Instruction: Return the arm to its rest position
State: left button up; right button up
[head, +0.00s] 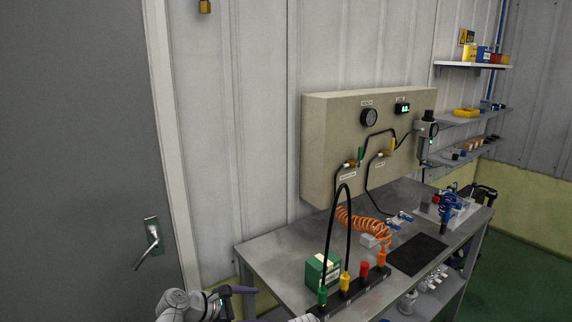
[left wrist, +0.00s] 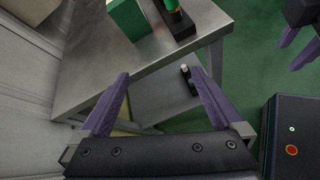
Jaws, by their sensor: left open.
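My left gripper (left wrist: 158,64) is open and empty in the left wrist view, its two purple fingers spread apart near the table's corner. In the head view my left arm and gripper (head: 232,292) show at the bottom edge, just left of the steel workbench (head: 262,254) and partly cut off. At the top right of the left wrist view, part of another purple-fingered gripper (left wrist: 298,44) of mine shows, apart from the bench; its opening is unclear.
A green box (head: 322,270) and a black strip with coloured plugs (head: 352,291) stand near the bench's front left. A beige panel (head: 322,130) with gauges rises behind. A grey door (head: 75,150) is at left. Green floor (left wrist: 250,70) shows beside the bench.

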pick_arm(q)
jog(key=s+a+f+m+g+y, duration=0.7)
jog(key=s+f+m+y, duration=0.4)
jog(key=m, duration=1)
jog(key=s+d+r+m+p, duration=0.3)
jog(key=s+d+r+p, duration=0.2)
jog(key=d, duration=0.4)
jog(key=shift+s+d+y, duration=0.3)
jog(key=shift+s, duration=0.05)
